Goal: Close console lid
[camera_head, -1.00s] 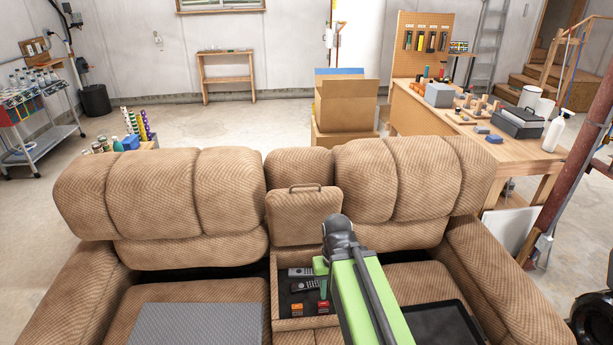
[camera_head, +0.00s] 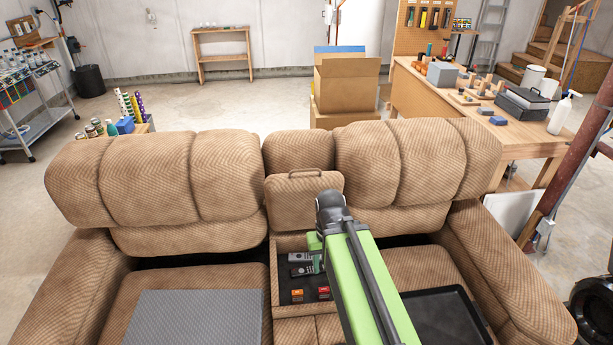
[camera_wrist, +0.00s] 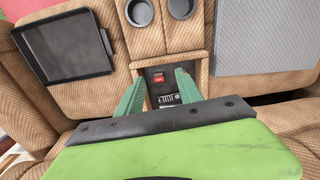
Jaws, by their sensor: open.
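The console lid (camera_head: 305,203) is a brown fabric panel with a handle along its top edge. It stands open and upright against the middle backrest of the couch. Below it the console bin (camera_head: 274,283) is open, with remotes (camera_head: 301,264) and small red and orange boxes (camera_head: 310,294) inside. My gripper (camera_head: 317,256) is above the right part of the bin, in front of the lid and partly hidden by my green arm. In the wrist view my gripper (camera_wrist: 160,88) has its two teal fingers apart with nothing held; the bin shows between them. The lid is hidden there.
A grey mat (camera_head: 195,318) lies on the left seat and a black tray (camera_head: 446,318) on the right seat. Two cup holders (camera_wrist: 139,12) sit in front of the bin. Behind the couch are a cardboard box (camera_head: 345,85) and a cluttered workbench (camera_head: 520,142).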

